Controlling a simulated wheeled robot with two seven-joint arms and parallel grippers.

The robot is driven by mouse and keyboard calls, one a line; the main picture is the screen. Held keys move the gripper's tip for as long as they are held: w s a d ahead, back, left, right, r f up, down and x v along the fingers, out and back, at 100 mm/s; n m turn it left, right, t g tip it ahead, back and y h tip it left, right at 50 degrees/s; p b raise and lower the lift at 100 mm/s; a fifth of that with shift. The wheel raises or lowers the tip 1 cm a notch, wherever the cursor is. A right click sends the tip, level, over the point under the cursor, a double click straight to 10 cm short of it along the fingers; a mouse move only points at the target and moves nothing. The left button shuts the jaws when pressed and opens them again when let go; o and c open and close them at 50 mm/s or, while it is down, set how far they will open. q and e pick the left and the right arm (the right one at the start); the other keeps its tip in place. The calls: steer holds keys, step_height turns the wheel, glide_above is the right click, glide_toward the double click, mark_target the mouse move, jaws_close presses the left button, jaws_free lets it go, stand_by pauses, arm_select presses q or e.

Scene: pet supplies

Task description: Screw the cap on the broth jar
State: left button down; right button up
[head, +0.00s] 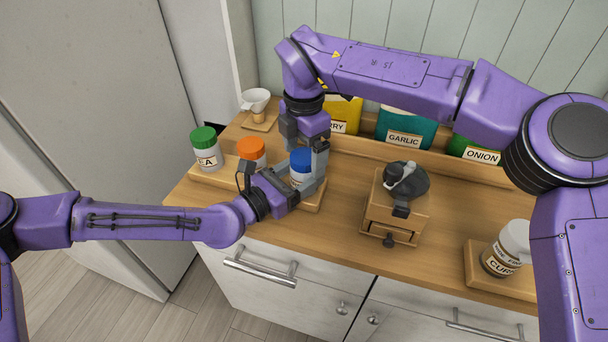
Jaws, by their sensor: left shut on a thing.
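The jar with the blue cap (300,160) has a pale body (299,178) and stands upright at the right end of a wooden rack. Its label is hidden, so I cannot read whether it says broth. The blue cap sits at its top; I cannot tell how tightly. My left gripper (294,190) comes in low from the left and is shut on the jar's body. My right gripper (306,156) points down from above, with its fingers apart on either side of the blue cap. Any contact with the cap is unclear.
A green-capped jar (205,149) and an orange-capped jar (251,151) stand to the left on the rack (180,172). A wooden grinder (396,213) stands right of centre. A white-capped jar (506,249) is far right. Labelled packets, one garlic (404,131), line the back.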

arm_select(q)
steer(key=shift+f, duration=0.1)
arm_select(e)
steer(key=shift+r, duration=0.1)
arm_select(q)
steer(key=shift+c, duration=0.4)
jaws_free()
arm_select(e)
step_height(320, 180, up, 12)
arm_select(q)
steer(key=shift+s+a, duration=0.1)
steer(key=b+v, duration=0.2)
steer(key=v, duration=0.7)
steer(key=shift+a+b, duration=0.15)
steer(key=shift+b, duration=0.25)
steer(key=shift+s+a, duration=0.3)
steer(key=shift+s, duration=0.15)
arm_select(e)
steer(key=shift+f, duration=1.55)
